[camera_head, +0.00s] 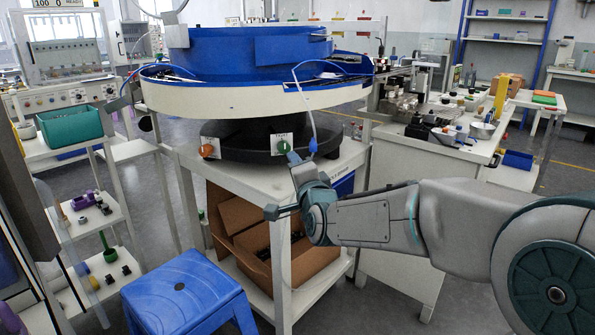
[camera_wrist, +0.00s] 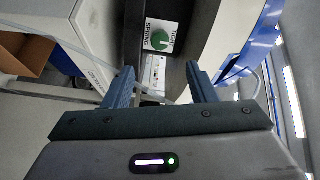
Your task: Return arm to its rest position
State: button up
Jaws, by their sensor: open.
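My arm reaches in from the right in the head view, its gripper (camera_head: 292,158) in front of the black base of the bowl feeder (camera_head: 250,98). In the wrist view my gripper (camera_wrist: 163,78) has its two blue-grey fingers spread, with nothing held between them. A green knob (camera_wrist: 159,40) on a white label plate lies just beyond the fingertips, apart from them. The same green knob (camera_head: 284,147) shows beside the gripper in the head view. An orange-red knob (camera_head: 208,150) sits on another white plate to the left.
The white table (camera_head: 160,130) carries the feeder, with cardboard boxes (camera_head: 240,225) on its lower shelf. A blue stool (camera_head: 188,292) stands at the front left. A white bench (camera_head: 425,150) with small parts is at right. A blue cable (camera_head: 313,130) hangs near the gripper.

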jog(key=shift+r, duration=0.1)
jog(key=s+d+r+n+g+h+p, duration=0.2)
jog(key=s+d+r+n+g+p, duration=0.1)
jog(key=s+p, duration=0.7)
jog(key=s+d+r+n+g+h+p, duration=0.2)
jog(key=s+d+r+n+g+p, duration=0.2)
jog(key=p, duration=0.9)
jog(key=s+d+r+n+g+h+p, duration=0.1)
jog(key=s+d+r+n+g+p, duration=0.3)
jog(key=s, duration=1.2)
jog(key=d+r+g+p, duration=0.3)
jog(key=d+r+p, duration=0.3)
jog(key=p, duration=0.1)
jog(key=shift+s+d+r+h, duration=0.25)
jog(key=shift+d+h, duration=0.05)
jog(key=shift+h, duration=0.1)
jog(key=shift+s, duration=0.25)
jog(key=c, duration=0.3)
jog(key=shift+s+n, duration=0.1)
jog(key=shift+n, duration=0.2)
jog(key=shift+c, duration=0.2)
